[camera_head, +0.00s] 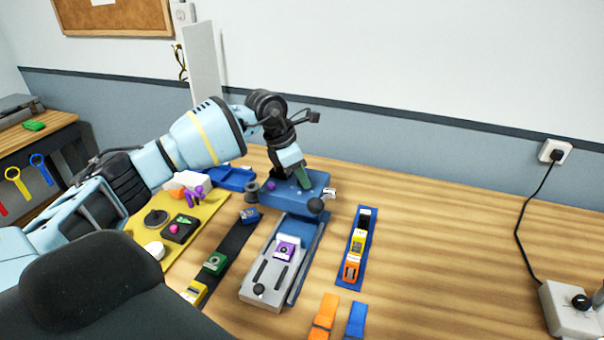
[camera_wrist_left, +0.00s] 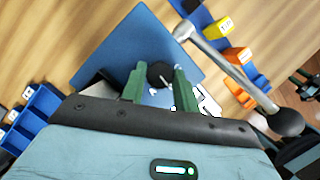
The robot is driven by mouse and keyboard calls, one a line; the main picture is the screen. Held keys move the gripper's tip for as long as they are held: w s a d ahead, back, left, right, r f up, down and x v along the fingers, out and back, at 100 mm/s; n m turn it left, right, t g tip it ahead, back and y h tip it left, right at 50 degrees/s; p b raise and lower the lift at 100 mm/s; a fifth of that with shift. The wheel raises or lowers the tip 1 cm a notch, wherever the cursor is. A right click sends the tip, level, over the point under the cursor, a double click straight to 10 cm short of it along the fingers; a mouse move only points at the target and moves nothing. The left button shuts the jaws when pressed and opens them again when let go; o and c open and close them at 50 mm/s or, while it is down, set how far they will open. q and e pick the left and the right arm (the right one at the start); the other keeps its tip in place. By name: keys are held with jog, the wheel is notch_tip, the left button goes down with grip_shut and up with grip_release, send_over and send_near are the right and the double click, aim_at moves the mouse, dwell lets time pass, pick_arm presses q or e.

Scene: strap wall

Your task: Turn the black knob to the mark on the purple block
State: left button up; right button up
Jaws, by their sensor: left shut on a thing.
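My left gripper (camera_head: 303,178) reaches down onto a blue housing (camera_head: 318,180) at the back of the table. In the left wrist view its green fingers (camera_wrist_left: 158,87) are shut on a round black knob (camera_wrist_left: 160,74), one finger on each side. The knob sits on the blue surface; a small pale line shows beside it. In the head view the knob is hidden by the gripper. A purple block (camera_head: 286,249) with a white face sits on a grey fixture in front of the housing. Its mark is too small to read. My right gripper is not in view.
A metal lever with a black ball (camera_head: 316,205) stands out beside my left gripper; its ball (camera_wrist_left: 285,122) is close in the wrist view. A blue tray (camera_head: 345,280) of coloured blocks lies to the right. A yellow mat (camera_head: 205,213) lies left. The table's right side is mostly clear.

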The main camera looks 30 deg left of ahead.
pick_arm(q)
jog(key=m, duration=0.1)
jog(key=m+g+b, duration=0.1)
jog(key=m, duration=0.1)
jog(key=shift+w+f+h, duration=0.15)
jog(key=shift+f+h, duration=0.05)
jog(key=shift+h, duration=0.1)
jog(key=m+g+b, duration=0.1)
jog(key=m+b, duration=0.1)
jog(key=m, duration=0.1)
jog(key=shift+w+h, duration=0.1)
jog(key=shift+h, duration=0.3)
jog(key=shift+a+m+g+b, duration=0.1)
jog(key=shift+m+g+b, duration=0.5)
jog(key=shift+m, duration=0.5)
jog(key=shift+r+m+g+b, duration=0.2)
jog(key=shift+m+g+b, duration=0.35)
jog(key=shift+m, duration=0.85)
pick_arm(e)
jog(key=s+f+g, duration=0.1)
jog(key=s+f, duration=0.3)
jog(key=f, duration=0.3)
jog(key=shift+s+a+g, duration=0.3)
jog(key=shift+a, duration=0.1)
pick_arm(q)
jog(key=shift+m, duration=0.3)
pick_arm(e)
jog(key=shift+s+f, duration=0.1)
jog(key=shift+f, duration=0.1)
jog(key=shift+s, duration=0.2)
